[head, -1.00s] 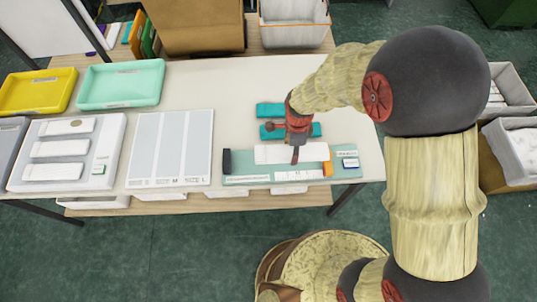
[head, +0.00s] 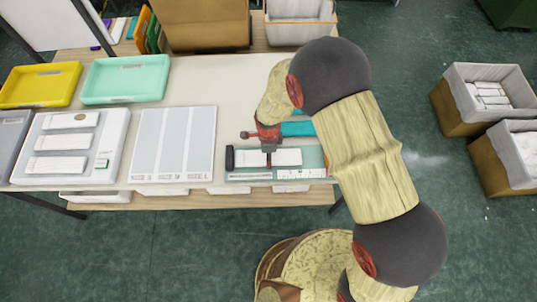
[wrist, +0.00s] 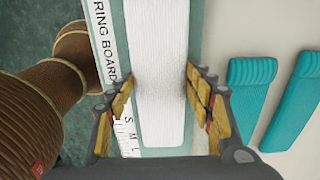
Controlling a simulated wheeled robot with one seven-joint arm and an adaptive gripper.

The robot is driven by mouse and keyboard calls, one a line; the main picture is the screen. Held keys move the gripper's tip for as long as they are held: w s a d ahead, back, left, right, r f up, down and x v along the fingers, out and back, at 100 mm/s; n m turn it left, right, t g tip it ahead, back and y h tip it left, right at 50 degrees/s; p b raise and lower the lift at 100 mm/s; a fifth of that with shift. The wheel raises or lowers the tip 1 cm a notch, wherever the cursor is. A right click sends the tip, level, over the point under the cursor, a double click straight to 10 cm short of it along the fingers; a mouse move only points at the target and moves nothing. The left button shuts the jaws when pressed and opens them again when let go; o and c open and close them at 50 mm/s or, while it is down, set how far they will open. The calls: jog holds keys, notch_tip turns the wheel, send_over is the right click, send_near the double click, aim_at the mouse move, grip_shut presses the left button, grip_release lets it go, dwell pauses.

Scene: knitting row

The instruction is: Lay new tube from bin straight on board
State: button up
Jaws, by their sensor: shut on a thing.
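My gripper (head: 268,156) is shut on a white knitted tube (head: 288,157), gripping it across its sides. In the wrist view the tube (wrist: 160,60) lies between the fingers, lengthwise along the green measuring board (wrist: 146,160). The tube is straight and looks parallel to the board (head: 250,168). Its left end is close to the black end block (head: 230,158); I cannot tell if they touch. I cannot tell whether the tube rests on the board or hangs just above it.
Teal tubes (head: 298,128) lie behind the board. A white three-lane panel (head: 172,145) and a tray with white tubes (head: 70,145) stand to the left. Yellow (head: 40,88) and mint (head: 125,80) trays are at the back left. Grey-lined bins (head: 460,92) stand at right.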

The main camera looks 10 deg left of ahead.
jog(key=shift+f, duration=0.2)
jog(key=o, duration=0.8)
jog(key=shift+o, duration=0.3)
notch_tip(320, 180, up, 12)
jog(key=shift+r, duration=0.2)
